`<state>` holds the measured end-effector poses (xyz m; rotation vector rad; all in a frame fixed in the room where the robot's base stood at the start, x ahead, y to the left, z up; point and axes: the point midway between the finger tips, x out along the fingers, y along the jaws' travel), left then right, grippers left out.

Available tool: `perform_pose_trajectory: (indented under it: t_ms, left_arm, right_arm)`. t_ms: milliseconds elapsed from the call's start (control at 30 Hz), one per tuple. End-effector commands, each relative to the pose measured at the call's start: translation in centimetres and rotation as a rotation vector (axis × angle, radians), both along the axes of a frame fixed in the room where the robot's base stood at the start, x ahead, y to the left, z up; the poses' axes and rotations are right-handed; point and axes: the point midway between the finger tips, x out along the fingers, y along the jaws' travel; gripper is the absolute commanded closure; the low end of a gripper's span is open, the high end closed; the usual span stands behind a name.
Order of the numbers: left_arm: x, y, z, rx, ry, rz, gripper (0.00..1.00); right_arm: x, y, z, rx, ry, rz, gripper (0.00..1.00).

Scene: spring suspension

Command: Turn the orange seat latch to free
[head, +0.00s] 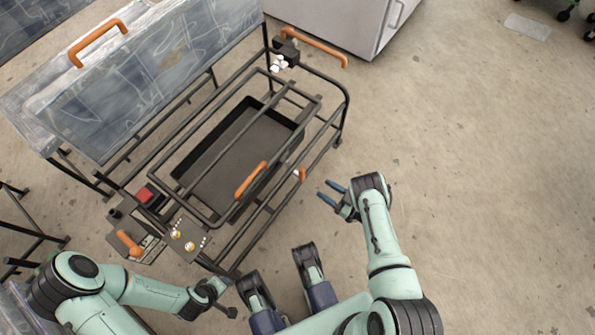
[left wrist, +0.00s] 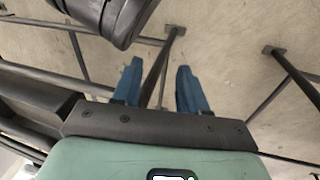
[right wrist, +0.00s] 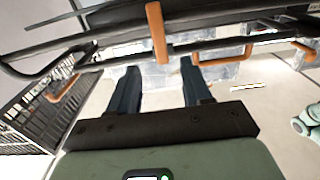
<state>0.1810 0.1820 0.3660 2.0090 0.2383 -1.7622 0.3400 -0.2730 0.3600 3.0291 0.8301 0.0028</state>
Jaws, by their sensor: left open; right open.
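The black tubular frame (head: 346,95) carries several orange parts; I cannot tell for sure which is the seat latch. An orange bar (head: 250,180) lies along the near side rail, and a small orange-and-white piece (head: 300,174) sits right of it. My right gripper (head: 326,193) is open and empty, just right of that piece and apart from the frame. In the right wrist view an orange bar (right wrist: 157,30) hangs ahead of the open fingers, beyond their tips. My left gripper (left wrist: 156,82) is open and empty, low by the frame's legs; its fingers are unclear in the head view.
An orange lever (head: 129,243) and a red button (head: 145,194) sit on the frame's near left corner, beside a small panel (head: 187,238). Another orange bar (head: 313,47) is at the far corner. A black tray (head: 225,150) fills the frame's middle.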

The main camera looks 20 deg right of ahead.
Motion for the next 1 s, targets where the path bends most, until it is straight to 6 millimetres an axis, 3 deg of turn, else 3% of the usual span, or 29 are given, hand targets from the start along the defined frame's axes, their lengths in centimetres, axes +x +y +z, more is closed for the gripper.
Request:
perform_pose_trajectory:
  t_ms: [300, 500, 700, 1000]
  left_arm:
    - [-3.1, 0.5, -2.8, -0.006, 0.105, 0.008, 0.57]
    - [-4.9, 0.7, -3.9, -0.009, 0.166, 0.014, 0.57]
    - [-5.8, 0.8, -4.3, -0.012, 0.195, 0.015, 0.57]
    - [-5.9, 0.8, -4.3, -0.012, 0.197, 0.016, 0.57]
  right_arm:
    - [5.9, 3.6, -0.1, 0.001, -0.003, 0.001, 0.51]
    - [8.7, 5.1, -0.1, 0.0, -0.001, -0.001, 0.51]
    - [9.9, 5.8, 0.0, 0.0, 0.0, -0.003, 0.51]
    - [10.0, 5.9, 0.0, -0.001, 0.001, -0.004, 0.54]
